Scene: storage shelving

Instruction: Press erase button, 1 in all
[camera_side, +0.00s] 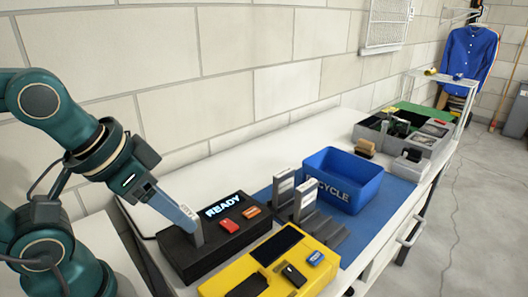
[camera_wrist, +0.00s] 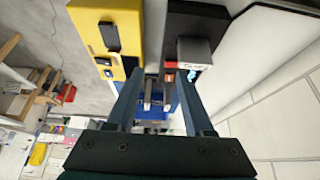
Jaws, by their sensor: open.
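A black box (camera_side: 185,258) stands on the bench with a lit READY display (camera_side: 223,205). On its top are a red button (camera_side: 228,225) and an orange button (camera_side: 252,211); their labels are too small to read. A grey drive (camera_side: 197,231) stands upright in the box's left end; it also shows in the wrist view (camera_wrist: 194,50). My gripper (camera_side: 190,213) is open beside the top of this drive, left of the buttons. I cannot tell whether it touches the drive. In the wrist view my gripper (camera_wrist: 160,76) has its fingers apart, and the drive partly hides the box's top.
A yellow unit (camera_side: 215,288) with a dark screen stands in front of the black box. Two grey drives (camera_side: 283,184) stand in a dark rack. A blue RECYCLE bin (camera_side: 337,194) and a grey divided tray (camera_side: 434,151) are farther right. The wall runs behind the bench.

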